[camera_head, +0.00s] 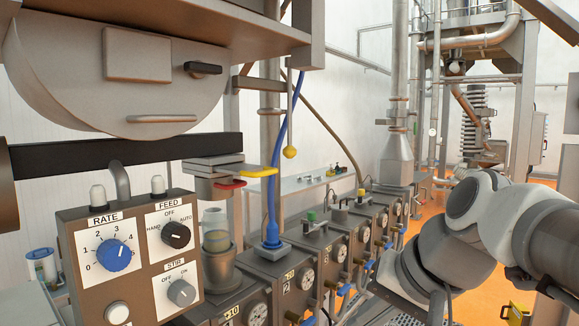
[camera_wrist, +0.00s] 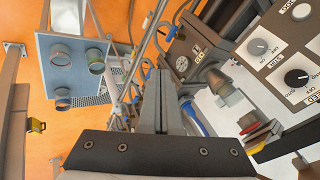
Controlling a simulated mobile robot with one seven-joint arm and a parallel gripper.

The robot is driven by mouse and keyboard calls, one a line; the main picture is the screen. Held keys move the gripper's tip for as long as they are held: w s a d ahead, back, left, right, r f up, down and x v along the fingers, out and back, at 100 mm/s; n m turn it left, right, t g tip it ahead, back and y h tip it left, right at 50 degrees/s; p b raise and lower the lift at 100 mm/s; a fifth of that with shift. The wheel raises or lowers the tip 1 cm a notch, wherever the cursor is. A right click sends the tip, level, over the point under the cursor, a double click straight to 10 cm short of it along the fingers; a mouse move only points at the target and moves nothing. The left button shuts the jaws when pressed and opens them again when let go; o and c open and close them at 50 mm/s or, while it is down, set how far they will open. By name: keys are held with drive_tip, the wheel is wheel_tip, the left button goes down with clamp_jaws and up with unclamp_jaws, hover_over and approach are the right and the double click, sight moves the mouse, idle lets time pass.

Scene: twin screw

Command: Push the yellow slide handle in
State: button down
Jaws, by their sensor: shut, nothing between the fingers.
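The yellow slide handle (camera_head: 262,172) is a flat tab in the head view. It sticks out to the right from a grey slide block above a glass-walled feed neck (camera_head: 215,228). A red tab (camera_head: 229,185) lies just below and left of it. My gripper (camera_wrist: 160,78) shows in the wrist view with its fingers shut and empty. Red and yellow tab edges show at the right of that view, apart from the fingers. In the head view my arm is at the right, and the gripper is out of view.
A control box (camera_head: 130,255) with RATE, FEED and STIR knobs stands left of the feed neck. A blue hose (camera_head: 272,190) and a hanging yellow ball (camera_head: 290,152) are just right of the handle. Barrel blocks with gauges (camera_head: 308,278) run to the back. A hopper overhangs above.

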drive_tip(key=w+a+r+m+t+y+p, duration=0.1)
drive_tip(key=w+r+y, duration=0.5)
drive_tip(key=w+r, duration=1)
wheel_tip(320, 180, up, 3)
drive_tip(key=m+t+p, duration=0.1)
drive_tip(key=m, duration=0.1)
drive_tip(key=shift+w+m+y, duration=0.15)
drive_tip(key=shift+m+y, duration=0.15)
drive_tip(key=r+p+x, duration=0.2)
drive_tip(key=p+x, duration=0.1)
drive_tip(key=x, duration=1)
drive_tip(key=shift+w+a, duration=0.4)
drive_tip(key=shift+a, duration=0.05)
